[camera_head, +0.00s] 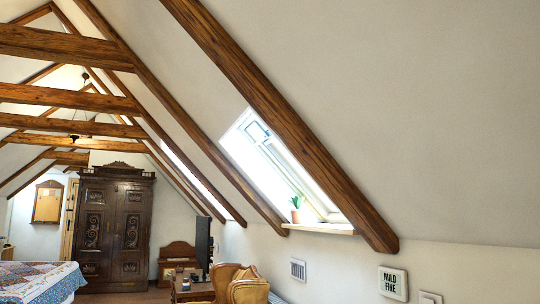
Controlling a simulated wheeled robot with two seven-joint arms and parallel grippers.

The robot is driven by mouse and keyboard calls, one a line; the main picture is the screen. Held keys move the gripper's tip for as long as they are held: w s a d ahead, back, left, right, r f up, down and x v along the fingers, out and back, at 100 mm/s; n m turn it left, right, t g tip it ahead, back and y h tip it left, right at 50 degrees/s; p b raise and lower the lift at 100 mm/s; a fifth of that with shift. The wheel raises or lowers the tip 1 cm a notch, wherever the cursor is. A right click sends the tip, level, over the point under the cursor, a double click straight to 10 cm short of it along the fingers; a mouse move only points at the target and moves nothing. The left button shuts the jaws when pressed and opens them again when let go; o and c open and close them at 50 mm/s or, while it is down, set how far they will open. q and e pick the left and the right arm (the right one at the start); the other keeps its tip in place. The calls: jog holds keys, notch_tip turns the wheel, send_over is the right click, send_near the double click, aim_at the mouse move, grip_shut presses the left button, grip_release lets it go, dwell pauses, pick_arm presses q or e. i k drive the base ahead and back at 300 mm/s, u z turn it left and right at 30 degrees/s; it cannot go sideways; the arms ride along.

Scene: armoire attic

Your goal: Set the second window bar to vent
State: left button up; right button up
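A roof window (275,170) is set in the sloped ceiling right of centre, partly covered by a thick wooden beam (290,120). A grey bar-like fitting (258,131) shows near its top; its setting is too small to tell. A farther roof window (190,177) shows as a bright narrow strip to the left; no bar can be made out on it. I cannot tell which window is the second. Neither of my grippers is in view.
A potted plant (296,210) stands on the window sill (320,229). A desk (192,292), chairs (247,290), an armoire (115,230) and a bed (40,280) fill the lower left.

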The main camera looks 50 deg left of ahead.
aim_at(256, 132)
jog(key=u, duration=2.65)
jog(key=i, duration=4.75)
jog(key=z, duration=3.75)
jog(key=i, duration=0.15)
jog(key=z, duration=0.05)
